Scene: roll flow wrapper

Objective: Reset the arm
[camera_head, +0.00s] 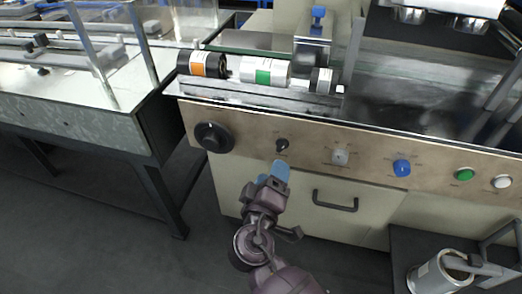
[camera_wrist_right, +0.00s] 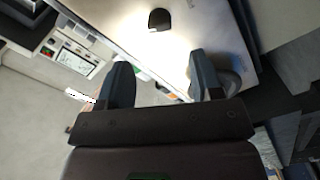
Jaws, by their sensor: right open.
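My right gripper (camera_head: 274,171) is open and empty in the head view. It is in front of the machine's beige control panel (camera_head: 240,147), just below a small black knob (camera_head: 282,145). In the right wrist view its two dark fingers (camera_wrist_right: 160,65) stand apart with nothing between them. A dark knob (camera_wrist_right: 159,19) shows beyond the fingertips. I cannot tell whether the fingertips touch the panel. My left gripper is in neither view.
The panel also carries a large black dial (camera_head: 212,137), a grey knob (camera_head: 340,157), a blue knob (camera_head: 402,167) and a green button (camera_head: 465,174). A drawer handle (camera_head: 335,202) sticks out below. A glass-topped table (camera_head: 70,75) stands at left. A metal roll (camera_head: 440,273) is at lower right.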

